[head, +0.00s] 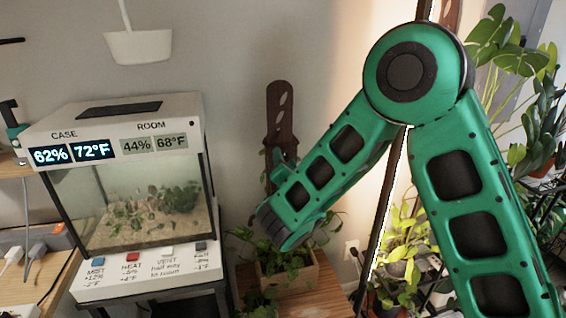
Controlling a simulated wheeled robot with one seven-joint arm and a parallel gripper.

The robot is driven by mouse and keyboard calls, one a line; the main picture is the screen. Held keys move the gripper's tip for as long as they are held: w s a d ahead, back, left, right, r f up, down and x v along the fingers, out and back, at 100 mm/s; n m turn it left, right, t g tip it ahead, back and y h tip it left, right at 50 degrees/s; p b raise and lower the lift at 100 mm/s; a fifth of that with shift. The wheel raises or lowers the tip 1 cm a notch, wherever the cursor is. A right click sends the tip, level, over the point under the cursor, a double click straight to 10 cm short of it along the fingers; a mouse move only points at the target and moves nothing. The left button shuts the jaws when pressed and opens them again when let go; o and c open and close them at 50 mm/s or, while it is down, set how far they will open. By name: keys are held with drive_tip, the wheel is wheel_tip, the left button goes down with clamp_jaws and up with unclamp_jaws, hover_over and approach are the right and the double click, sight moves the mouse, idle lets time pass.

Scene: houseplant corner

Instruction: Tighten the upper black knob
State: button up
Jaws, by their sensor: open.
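I cannot make out the upper black knob for certain. A dark brown slotted upright (280,103) stands behind a wooden planter box (290,277) in the middle, and my arm covers its lower part. No knob shows clearly on its visible part. At the far left edge, a green and black clamp-like piece (14,132) is cut off by the picture. My green arm reaches from the right down toward the planter.
A terrarium (140,200) with lit displays and labelled buttons stands on the left. A white hanging lamp (139,46) is above it. Leafy plants (405,245) and a dark pole (387,215) stand on the right. Plain wall shows between terrarium and upright.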

drive_tip(key=shift+w+a, duration=0.1)
drive_tip(key=shift+w, duration=0.2)
clamp_jaws()
drive_tip(key=c, duration=1.1)
unclamp_jaws()
drive_tip(key=shift+a, duration=0.25)
drive_tip(key=shift+o, duration=0.2)
drive_tip(key=shift+d, duration=0.2)
